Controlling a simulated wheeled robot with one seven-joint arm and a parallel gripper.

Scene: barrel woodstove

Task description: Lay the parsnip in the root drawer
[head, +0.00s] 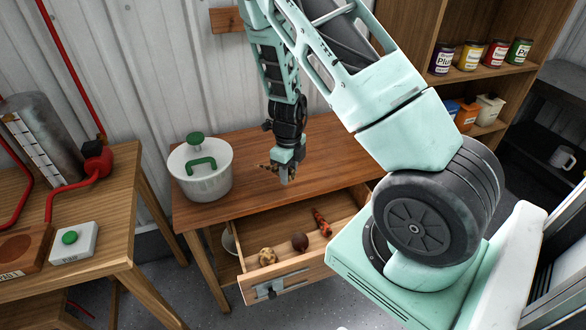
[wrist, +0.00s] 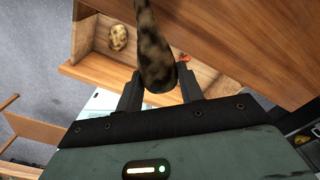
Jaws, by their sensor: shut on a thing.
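The parsnip (wrist: 154,50), brown with dark mottling, is held between the fingers of my gripper (head: 285,177). In the wrist view it points up and away from the fingers; in the head view only a small part (head: 266,167) shows left of the gripper. My gripper is shut on it and appears above the tabletop, behind the open drawer. The root drawer (head: 290,285) is pulled out of the table front. In it lie a potato (head: 267,256) at the left, a dark red round root (head: 300,242) in the middle and an orange carrot (head: 322,222) to the right.
A white pot (head: 203,178) with a green-handled lid stands on the left of the wooden tabletop (head: 240,205). A side table (head: 125,205) with a green-button box (head: 75,243) is at the left. Shelves with jars (head: 468,56) stand at the back right.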

